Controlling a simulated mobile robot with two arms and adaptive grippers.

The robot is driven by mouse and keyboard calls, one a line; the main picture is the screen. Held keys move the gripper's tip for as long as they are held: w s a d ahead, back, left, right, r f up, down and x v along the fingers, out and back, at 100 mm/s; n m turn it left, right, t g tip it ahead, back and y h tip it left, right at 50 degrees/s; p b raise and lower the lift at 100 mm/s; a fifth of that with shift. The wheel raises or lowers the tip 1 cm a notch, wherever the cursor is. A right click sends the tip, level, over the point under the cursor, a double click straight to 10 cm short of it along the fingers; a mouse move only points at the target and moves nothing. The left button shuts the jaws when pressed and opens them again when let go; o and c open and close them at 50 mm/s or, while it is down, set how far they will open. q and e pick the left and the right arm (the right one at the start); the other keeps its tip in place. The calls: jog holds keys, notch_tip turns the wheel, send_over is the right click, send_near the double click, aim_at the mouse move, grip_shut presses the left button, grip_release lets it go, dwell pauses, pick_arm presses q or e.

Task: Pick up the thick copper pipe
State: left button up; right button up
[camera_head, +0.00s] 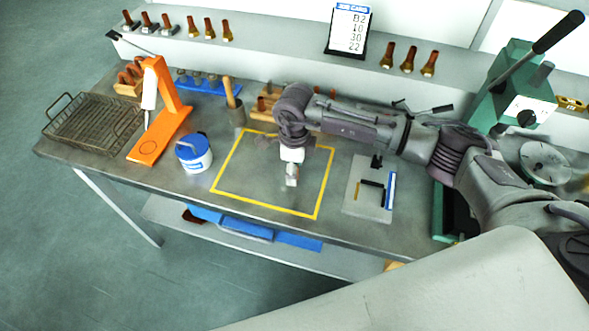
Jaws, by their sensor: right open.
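Several copper-coloured pieces are in view, and I cannot tell which is the thick copper pipe. Some short copper pieces (131,72) lie in a wooden rack at the back left of the bench. A wooden block (262,108) with copper-coloured pieces stands behind my right gripper, partly hidden by it and my arm. My right gripper (291,180) points down over the yellow-outlined area (236,157) of the bench. It is open, with no pipe seen in it. My left gripper is not in view.
A wire basket (66,137), an orange stand (147,150) and a blue-white tub (186,166) are at the left. A grey plate (359,200) lies right of the yellow outline. A green lever machine (495,101) stands at the right. Copper-tipped fittings (387,55) line the back shelf.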

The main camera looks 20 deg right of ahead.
grip_shut()
jog(key=shift+r, duration=0.1)
dwell(0.3)
